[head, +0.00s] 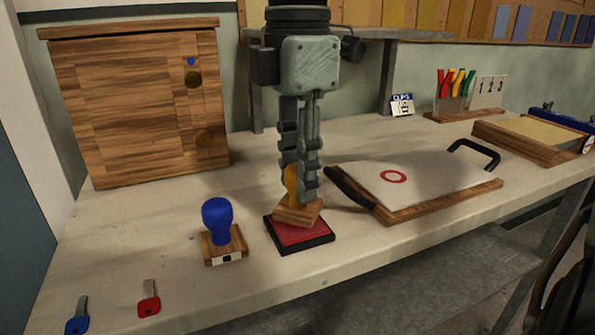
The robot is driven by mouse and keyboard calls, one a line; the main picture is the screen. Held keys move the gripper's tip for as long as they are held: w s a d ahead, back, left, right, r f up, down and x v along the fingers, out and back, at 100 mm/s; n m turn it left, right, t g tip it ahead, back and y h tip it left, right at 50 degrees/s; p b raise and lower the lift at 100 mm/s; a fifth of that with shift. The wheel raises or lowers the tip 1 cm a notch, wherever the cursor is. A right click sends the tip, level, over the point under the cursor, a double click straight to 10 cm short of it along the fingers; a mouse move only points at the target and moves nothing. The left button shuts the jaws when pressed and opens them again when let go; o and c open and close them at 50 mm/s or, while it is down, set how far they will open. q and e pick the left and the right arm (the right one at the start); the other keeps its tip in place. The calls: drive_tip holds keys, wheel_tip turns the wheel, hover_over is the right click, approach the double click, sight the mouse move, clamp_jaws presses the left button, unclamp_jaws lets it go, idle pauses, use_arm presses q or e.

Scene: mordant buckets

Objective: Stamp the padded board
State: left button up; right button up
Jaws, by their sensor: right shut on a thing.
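My right gripper (302,190) points down and is shut on the yellow handle (291,180) of a wooden stamp (298,212). The stamp's wooden base is over the red ink pad (300,234) in its black tray; I cannot tell whether it touches the pad. The padded board (440,200) lies to the right of the gripper, with a white top, a wooden edge and a black handle at each end. A red ring (393,177) is marked on its top. A second stamp with a blue knob (217,220) stands to the left of the pad. My left gripper is not in view.
A wooden cabinet (130,110) stands at the back left. A blue key (78,316) and a red key (149,298) lie at the front left. A wooden tray (530,143) and a rack with coloured tags (456,90) stand at the right. The table's front edge runs close by the board.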

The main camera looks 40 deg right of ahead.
drive_tip(key=shift+r+p, duration=0.9)
drive_tip(key=shift+r, duration=2.1)
